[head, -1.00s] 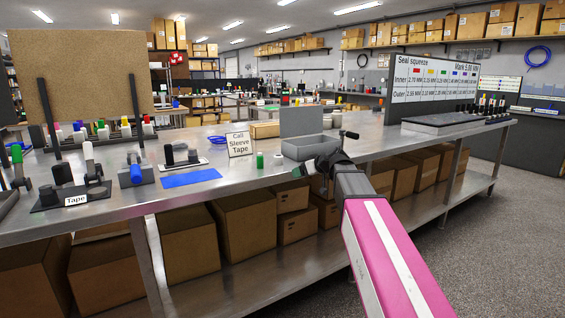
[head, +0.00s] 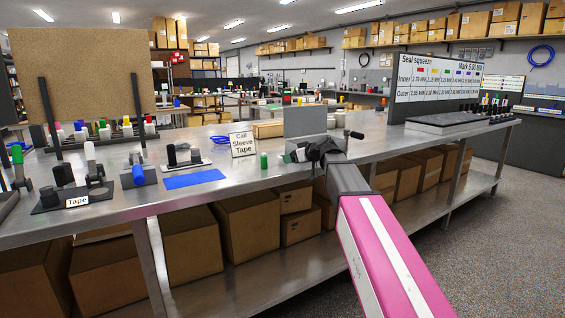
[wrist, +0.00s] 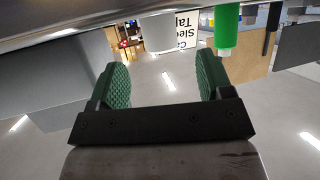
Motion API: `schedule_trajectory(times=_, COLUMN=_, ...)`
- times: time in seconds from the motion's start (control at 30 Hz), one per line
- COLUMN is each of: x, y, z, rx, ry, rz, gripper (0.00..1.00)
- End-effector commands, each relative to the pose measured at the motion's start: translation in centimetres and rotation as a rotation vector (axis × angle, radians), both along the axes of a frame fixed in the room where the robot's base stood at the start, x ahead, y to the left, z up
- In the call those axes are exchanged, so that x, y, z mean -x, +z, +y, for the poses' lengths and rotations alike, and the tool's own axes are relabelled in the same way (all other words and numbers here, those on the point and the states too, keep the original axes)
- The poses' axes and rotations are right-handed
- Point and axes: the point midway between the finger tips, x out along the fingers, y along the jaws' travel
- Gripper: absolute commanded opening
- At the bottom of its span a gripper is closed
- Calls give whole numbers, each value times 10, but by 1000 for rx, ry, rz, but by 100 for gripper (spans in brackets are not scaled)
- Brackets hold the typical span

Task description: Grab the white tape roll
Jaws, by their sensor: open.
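The white tape roll (wrist: 157,32) appears as a small white cylinder in the upside-down wrist view. It stands on the bench beyond my open fingertips, roughly between them and apart from both. In the head view my gripper (head: 296,155) hides most or all of it. My gripper, with green pads, also shows in the wrist view (wrist: 165,82); it is open and empty, low over the steel bench (head: 225,172). A green cylinder (head: 264,160) stands beside the roll, and it is outside the fingers in the wrist view (wrist: 228,30).
A sign reading Call, Sleeve, Tape (head: 242,145) stands behind the green cylinder. A grey bin with an upright panel (head: 305,121) is close behind my gripper. A blue mat (head: 194,179) and a stand labelled Tape (head: 77,201) lie to the left.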

Motion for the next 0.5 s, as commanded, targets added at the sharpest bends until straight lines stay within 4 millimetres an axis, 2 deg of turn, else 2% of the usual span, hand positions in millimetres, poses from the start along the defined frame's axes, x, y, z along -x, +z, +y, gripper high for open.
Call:
schedule_trajectory(times=0.27, x=-13, y=-8, z=14, rx=1, ry=0, rz=1, gripper=73)
schedule_trajectory(times=0.5, x=-34, y=-19, z=38, rx=1, ry=1, rz=1, gripper=73)
